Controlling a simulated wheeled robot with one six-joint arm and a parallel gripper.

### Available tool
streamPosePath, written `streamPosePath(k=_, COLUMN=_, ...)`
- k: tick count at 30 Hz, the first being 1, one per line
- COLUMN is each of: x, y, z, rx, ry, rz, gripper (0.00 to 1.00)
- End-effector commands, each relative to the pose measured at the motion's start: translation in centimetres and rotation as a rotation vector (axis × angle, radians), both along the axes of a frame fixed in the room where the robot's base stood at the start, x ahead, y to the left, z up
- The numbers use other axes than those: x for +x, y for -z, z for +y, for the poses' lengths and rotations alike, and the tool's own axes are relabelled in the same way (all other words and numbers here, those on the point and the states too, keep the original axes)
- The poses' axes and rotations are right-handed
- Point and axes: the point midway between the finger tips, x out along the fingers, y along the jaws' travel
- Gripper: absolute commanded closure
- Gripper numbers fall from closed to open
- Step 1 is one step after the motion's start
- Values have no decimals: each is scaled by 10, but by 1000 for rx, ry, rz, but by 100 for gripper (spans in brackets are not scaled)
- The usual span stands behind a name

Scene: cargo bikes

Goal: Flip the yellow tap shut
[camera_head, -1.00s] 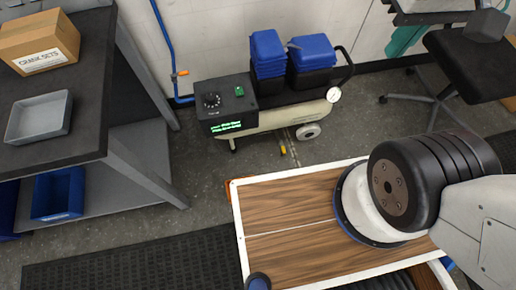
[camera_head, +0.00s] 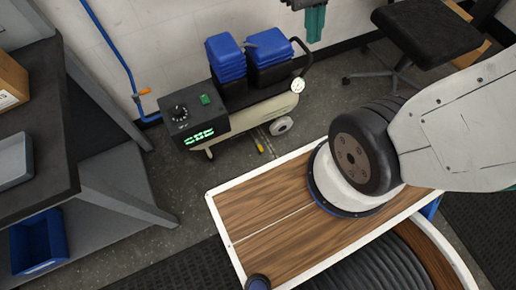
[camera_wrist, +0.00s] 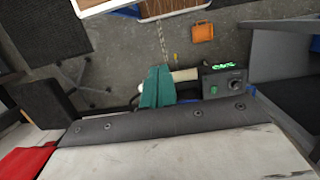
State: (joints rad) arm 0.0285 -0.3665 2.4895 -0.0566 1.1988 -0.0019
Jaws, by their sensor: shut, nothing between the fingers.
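A small yellow piece (camera_head: 259,147) is low down at the floor, just in front of the compressor (camera_head: 198,118). It also shows as a small yellow spot in the wrist view (camera_wrist: 176,57). An orange lever-like piece (camera_head: 143,92) sits on the blue wall pipe (camera_head: 112,48). I cannot tell for sure which of these is the tap, or how its handle is turned. My gripper's fingers show in neither view; the head view has only my arm links, at the right. In the wrist view the compressor (camera_wrist: 222,82) is some way off.
A dark workbench (camera_head: 45,100) is at left, a chair (camera_head: 425,30) at upper right. In the wrist view a dark strip with screws (camera_wrist: 160,120) and a hanging teal thing (camera_wrist: 155,88) are close. Floor between bench and compressor is free.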

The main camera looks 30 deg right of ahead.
Motion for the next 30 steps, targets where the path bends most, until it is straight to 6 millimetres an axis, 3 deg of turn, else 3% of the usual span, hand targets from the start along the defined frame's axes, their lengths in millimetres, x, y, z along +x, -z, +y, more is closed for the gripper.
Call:
streamPosePath(k=8, x=70, y=72, z=-31, rx=-79, ry=-83, rz=165, gripper=100)
streamPosePath(k=14, x=120, y=145, z=-55, rx=-127, ry=-195, rz=229, gripper=100)
streamPosePath(k=23, x=176, y=291, z=-85, rx=-144, ry=-432, rz=270, gripper=100)
streamPosePath(k=30, x=193, y=433, z=-94, rx=-92, ry=-668, rz=256, gripper=100)
